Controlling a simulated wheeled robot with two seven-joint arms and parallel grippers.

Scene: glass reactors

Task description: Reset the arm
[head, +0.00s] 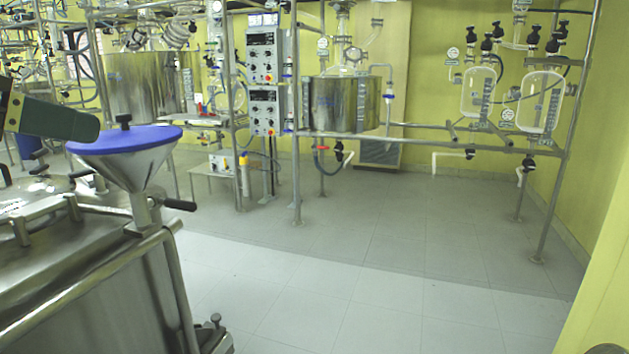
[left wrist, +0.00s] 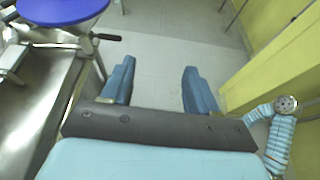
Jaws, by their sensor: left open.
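My left gripper (left wrist: 158,68) is open and empty in the left wrist view, its two blue fingers spread apart over the pale tiled floor. In the head view, part of my left gripper (head: 60,120) comes in from the left edge, in front of the blue-lidded funnel; its fingertips cannot be made out separately there. The steel funnel (head: 130,165) with its blue lid (head: 150,138) stands on the steel vessel. The lid also shows at the top left of the left wrist view (left wrist: 62,10). My right gripper is not in view.
The steel vessel (head: 95,290) with handles and rails fills the lower left. A pipe rack with a steel reactor (head: 340,104), a control box (head: 263,57) and glass vessels (head: 541,100) stands along the back. The floor (head: 350,300) between is clear. A yellow wall (head: 605,240) bounds the right.

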